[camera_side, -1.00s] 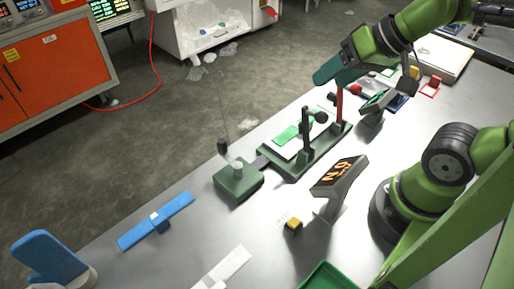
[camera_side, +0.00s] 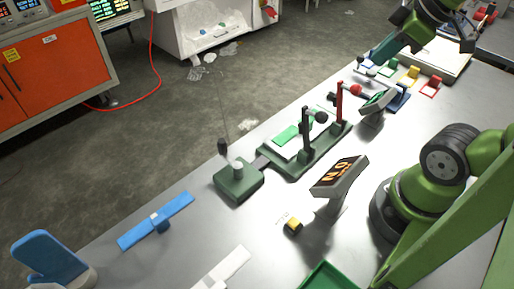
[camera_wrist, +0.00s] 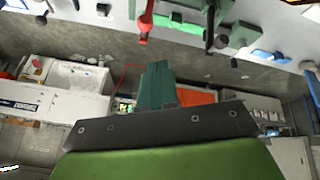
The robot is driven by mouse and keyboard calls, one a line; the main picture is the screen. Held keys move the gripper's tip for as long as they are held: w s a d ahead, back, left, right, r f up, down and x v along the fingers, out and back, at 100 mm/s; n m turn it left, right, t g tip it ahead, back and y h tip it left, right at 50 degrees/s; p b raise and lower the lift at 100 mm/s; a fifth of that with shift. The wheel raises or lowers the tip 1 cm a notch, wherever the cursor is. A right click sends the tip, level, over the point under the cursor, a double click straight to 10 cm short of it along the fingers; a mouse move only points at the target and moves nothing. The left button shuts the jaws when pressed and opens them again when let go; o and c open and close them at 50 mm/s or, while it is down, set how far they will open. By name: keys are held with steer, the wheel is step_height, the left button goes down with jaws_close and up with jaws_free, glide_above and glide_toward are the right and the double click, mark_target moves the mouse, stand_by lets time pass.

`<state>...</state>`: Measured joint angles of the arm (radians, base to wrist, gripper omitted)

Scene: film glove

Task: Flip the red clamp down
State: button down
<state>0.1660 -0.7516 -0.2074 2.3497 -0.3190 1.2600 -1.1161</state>
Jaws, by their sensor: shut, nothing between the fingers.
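The red clamp (camera_side: 340,105) stands at the far end of a dark green fixture (camera_side: 292,167). Its red post is upright and a red knob sticks out on its right. It also shows at the top of the wrist view (camera_wrist: 146,20). A similar black clamp (camera_side: 306,135) stands upright at the near end of the fixture, and also shows in the wrist view (camera_wrist: 211,25). A green plate lies beside the clamps. My gripper (camera_side: 374,57) has teal fingers, shut and empty. It is up and right of the red clamp, apart from it.
A tilted display (camera_side: 340,175) with orange figures and a smaller display (camera_side: 378,101) stand right of the fixture. A green box with a dark lever (camera_side: 238,180) adjoins its near end. Coloured holders (camera_side: 411,75) stand at the far end. The front table has bare patches.

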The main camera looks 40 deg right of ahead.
steer(key=s+d+n+g, duration=0.2)
steer(key=s+n, duration=0.3)
steer(key=n, duration=0.8)
steer(key=shift+s+d+r, duration=0.15)
steer(key=shift+d+r, duration=0.2)
steer(key=shift+d, duration=0.2)
steer(key=w+f, duration=0.6)
steer(key=f, duration=0.4)
steer(key=shift+w+f, duration=0.2)
steer(key=shift+w, duration=0.2)
steer(key=shift+w, duration=0.1)
